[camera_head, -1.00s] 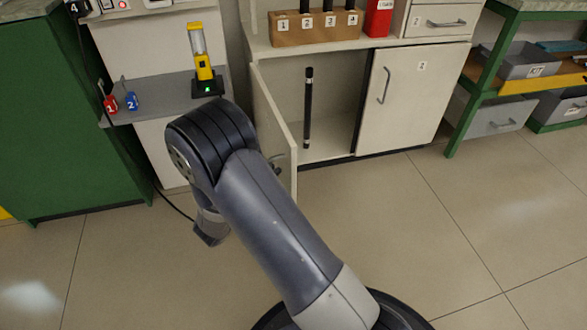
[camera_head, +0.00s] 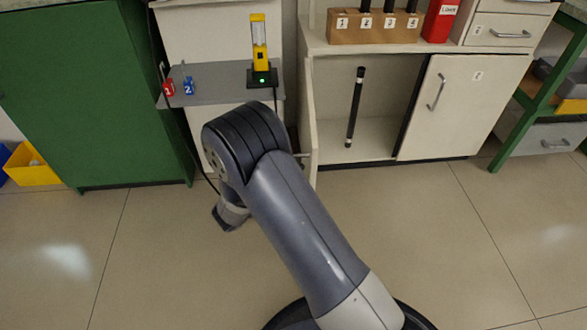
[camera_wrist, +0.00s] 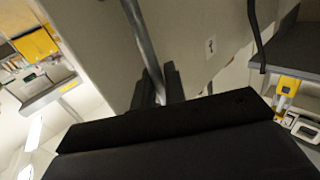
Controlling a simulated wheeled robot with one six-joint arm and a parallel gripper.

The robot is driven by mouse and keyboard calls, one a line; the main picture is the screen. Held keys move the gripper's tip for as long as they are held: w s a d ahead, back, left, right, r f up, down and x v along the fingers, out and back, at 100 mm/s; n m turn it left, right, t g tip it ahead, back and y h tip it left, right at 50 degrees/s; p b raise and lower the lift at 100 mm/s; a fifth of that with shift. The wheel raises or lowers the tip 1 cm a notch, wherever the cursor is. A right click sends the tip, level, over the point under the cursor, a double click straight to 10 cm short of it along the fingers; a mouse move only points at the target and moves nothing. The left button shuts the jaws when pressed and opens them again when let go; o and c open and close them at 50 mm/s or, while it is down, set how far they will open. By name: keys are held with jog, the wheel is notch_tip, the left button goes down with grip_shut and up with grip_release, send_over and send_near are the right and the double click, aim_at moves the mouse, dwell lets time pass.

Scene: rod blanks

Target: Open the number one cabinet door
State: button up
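The number one cabinet door (camera_head: 311,125) is white and stands swung out from the cabinet, seen almost edge-on in the head view. Its outer face, with a small number label, fills the upper middle of the wrist view (camera_wrist: 200,45). The metal bar handle (camera_wrist: 141,38) runs down between the dark fingers of my gripper (camera_wrist: 157,88), which appear closed around it. The open compartment (camera_head: 385,125) shows a black rod (camera_head: 355,105) leaning upright inside.
The number two door (camera_head: 460,110) is shut on the right. A grey shelf (camera_head: 215,88) with a yellow lamp (camera_head: 260,55) and red and blue tags is left of the door. A green cabinet (camera_head: 90,95) stands further left. The floor in front is clear.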

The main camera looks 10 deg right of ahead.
jog(key=o, duration=0.3)
jog(key=p+v, duration=0.3)
jog(key=v, duration=0.7)
jog(key=shift+s+a, duration=0.25)
jog(key=shift+b+x, duration=1.5)
jog(key=shift+x, duration=3.95)
